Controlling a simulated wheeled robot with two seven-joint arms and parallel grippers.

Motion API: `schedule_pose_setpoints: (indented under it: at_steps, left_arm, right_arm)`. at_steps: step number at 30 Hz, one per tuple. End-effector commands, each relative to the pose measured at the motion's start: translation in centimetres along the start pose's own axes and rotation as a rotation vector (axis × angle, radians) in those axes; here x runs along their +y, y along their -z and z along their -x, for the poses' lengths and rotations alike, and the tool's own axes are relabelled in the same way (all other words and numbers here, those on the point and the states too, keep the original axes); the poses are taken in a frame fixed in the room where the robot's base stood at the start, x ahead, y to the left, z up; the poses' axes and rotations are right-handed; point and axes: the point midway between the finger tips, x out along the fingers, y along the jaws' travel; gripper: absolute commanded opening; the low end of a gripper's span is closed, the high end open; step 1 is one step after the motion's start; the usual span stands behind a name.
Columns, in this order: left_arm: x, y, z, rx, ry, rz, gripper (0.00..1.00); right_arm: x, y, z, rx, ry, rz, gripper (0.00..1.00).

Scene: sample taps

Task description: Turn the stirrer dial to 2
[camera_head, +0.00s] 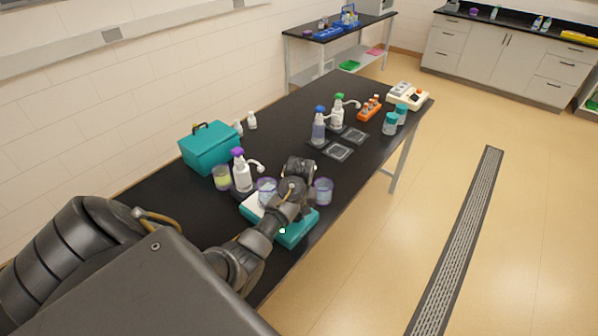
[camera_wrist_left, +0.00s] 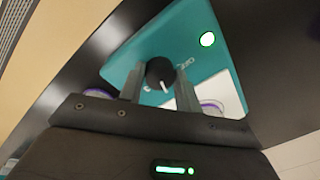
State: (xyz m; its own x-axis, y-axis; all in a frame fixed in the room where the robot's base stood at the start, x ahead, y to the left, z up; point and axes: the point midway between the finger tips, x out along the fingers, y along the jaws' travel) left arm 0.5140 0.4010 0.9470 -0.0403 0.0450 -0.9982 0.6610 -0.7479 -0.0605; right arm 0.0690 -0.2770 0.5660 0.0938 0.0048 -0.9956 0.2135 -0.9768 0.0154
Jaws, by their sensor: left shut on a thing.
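The teal stirrer (camera_head: 296,233) with a white top stands near the table's front edge, a clear beaker (camera_head: 267,191) on it. In the left wrist view, its teal front (camera_wrist_left: 190,30) has a lit green lamp (camera_wrist_left: 207,39) and a black dial (camera_wrist_left: 159,69) with a white pointer line. My left gripper (camera_wrist_left: 160,84) is shut on the dial, one finger on each side. Small white marks beside the dial are too blurred to read surely. In the head view my left arm hides the dial and the fingertips. My right gripper is not in view.
Another beaker (camera_head: 323,190) stands right of the stirrer. A purple-topped spray bottle (camera_head: 241,175) and a beaker with yellowish liquid (camera_head: 222,178) stand behind it, near a teal box (camera_head: 209,148). More bottles and an orange rack (camera_head: 369,109) stand farther along the black table.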

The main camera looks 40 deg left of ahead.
Motion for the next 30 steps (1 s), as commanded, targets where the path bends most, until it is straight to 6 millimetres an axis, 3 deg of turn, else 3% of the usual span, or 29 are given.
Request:
schedule_pose_setpoints:
  at_steps: [9, 24, 25, 30]
  left_arm:
    - [-0.11, 0.37, 0.20, 0.016, -0.002, -0.096, 0.11]
    - [-0.06, 0.46, 0.34, 0.021, -0.004, -0.112, 0.10]
    - [-0.06, 0.47, 0.34, 0.021, -0.004, -0.111, 0.36]
    - [-0.04, 0.31, 0.24, 0.017, -0.003, -0.112, 0.55]
  right_arm:
    - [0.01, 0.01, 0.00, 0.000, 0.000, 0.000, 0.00]
    - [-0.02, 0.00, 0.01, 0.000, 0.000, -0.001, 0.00]
    - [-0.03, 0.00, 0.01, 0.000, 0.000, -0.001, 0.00]
    - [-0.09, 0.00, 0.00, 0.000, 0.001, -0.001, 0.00]
